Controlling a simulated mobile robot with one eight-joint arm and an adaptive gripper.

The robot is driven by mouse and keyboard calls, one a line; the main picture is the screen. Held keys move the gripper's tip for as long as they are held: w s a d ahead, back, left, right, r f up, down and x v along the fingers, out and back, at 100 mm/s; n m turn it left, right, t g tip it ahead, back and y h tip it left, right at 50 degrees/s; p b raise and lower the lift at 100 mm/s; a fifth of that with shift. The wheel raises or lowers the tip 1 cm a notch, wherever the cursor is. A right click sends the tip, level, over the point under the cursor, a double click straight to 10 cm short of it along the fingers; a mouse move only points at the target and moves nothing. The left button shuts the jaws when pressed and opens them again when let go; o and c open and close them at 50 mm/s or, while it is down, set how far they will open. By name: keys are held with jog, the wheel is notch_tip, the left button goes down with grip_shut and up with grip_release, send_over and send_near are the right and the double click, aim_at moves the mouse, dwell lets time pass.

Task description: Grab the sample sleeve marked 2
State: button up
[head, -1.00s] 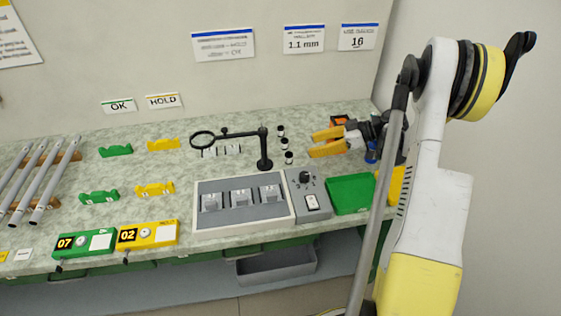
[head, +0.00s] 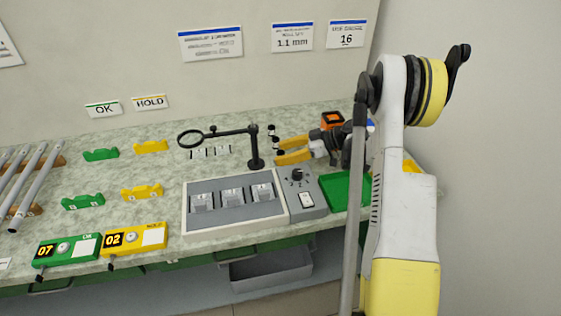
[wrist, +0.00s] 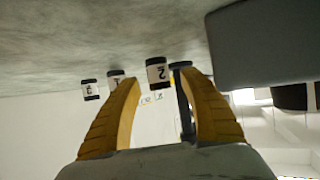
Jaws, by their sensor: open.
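Several small white sleeves with black caps stand on the bench near the magnifier; in the head view (head: 275,139) their marks are too small to read. In the wrist view, which is upside down, the sleeve marked 2 (wrist: 157,75) shows between my fingertips. Whether it is between the fingers or just beyond them I cannot tell. Two other sleeves, (wrist: 115,77) and (wrist: 90,89), show to its left, one partly behind the left finger. My gripper (head: 277,149) is open, its yellow fingers low over the bench and pointing left at the sleeves.
The magnifier on its black stand (head: 254,148) is close left of the sleeves. A grey control box (head: 303,192) and a green tray (head: 346,188) lie in front of my gripper. An orange and black object (head: 332,120) is behind it.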

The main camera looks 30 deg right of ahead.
jog(key=shift+a, duration=0.1)
jog(key=c, duration=0.9)
